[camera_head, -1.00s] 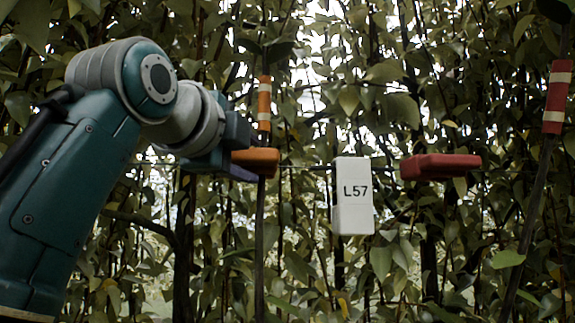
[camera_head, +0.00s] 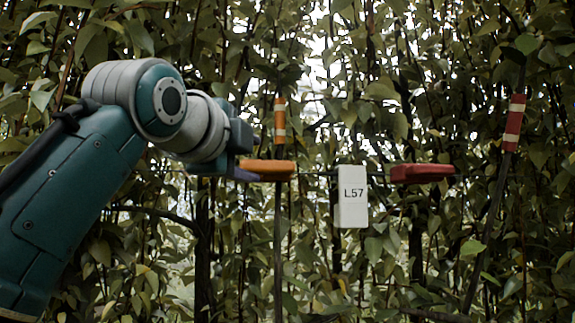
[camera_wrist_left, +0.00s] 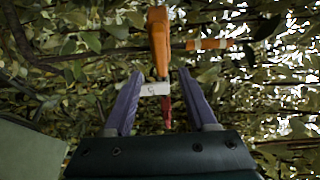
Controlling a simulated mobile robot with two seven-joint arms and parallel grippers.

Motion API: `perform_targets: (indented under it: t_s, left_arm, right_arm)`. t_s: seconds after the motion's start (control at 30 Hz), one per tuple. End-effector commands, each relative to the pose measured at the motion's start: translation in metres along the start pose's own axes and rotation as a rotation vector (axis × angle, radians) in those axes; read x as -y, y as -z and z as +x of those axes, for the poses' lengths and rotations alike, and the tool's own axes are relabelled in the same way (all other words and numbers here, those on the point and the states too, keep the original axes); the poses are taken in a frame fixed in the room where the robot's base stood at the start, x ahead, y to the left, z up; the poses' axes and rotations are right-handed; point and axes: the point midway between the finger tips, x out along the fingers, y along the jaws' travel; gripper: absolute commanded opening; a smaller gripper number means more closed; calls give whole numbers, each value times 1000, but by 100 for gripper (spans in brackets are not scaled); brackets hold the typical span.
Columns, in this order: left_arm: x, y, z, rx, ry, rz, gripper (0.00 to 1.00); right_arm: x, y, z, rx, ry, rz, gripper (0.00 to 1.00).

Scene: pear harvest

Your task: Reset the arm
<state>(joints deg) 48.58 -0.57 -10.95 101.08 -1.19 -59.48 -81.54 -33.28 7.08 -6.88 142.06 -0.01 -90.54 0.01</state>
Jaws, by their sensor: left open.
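My left arm comes in from the left in the head view, and its gripper (camera_head: 236,173) is near the orange block on the wire. In the left wrist view the two purple fingers of my left gripper (camera_wrist_left: 157,92) stand apart with nothing held between them. The orange block (camera_head: 268,170) shows just beyond the fingertips in the head view. In the left wrist view the orange block (camera_wrist_left: 159,40) lies ahead of the gap between the fingers. My right gripper is not in view.
A white tag marked L57 (camera_head: 352,197) hangs right of the orange block, and a red block (camera_head: 422,173) is farther right. An orange-banded pole (camera_head: 279,122) and a red-banded pole (camera_head: 513,122) stand among dense leaves and thin branches.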

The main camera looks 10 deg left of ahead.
Motion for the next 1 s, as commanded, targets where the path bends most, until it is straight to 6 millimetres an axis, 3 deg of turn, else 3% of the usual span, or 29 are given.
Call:
perform_targets:
  t_s: [0.27, 0.37, 0.47, 0.6, 0.67, 0.8, 0.9, 1.0]
  left_arm:
    - [-6, -1, -1, 1, -11, -11, 57]
    - [-36, -4, -5, 9, -69, -79, 57]
    - [-96, -9, -20, 36, -190, -223, 57]
    - [-201, -16, -69, 134, -412, -501, 57]
    - [-243, -18, -98, 198, -506, -621, 57]
    - [-324, -19, -181, 396, -710, -883, 57]
    - [-364, -19, -245, 564, -827, -1040, 57]
    - [-388, -18, -300, 725, -908, -1154, 57]
  right_arm:
    - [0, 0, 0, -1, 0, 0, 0]
    - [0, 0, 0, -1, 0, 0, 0]
    - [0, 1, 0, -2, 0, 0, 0]
    - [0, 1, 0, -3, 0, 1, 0]
    - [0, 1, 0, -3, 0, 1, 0]
    - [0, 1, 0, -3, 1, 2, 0]
    - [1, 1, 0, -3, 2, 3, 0]
    - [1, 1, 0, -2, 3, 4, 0]
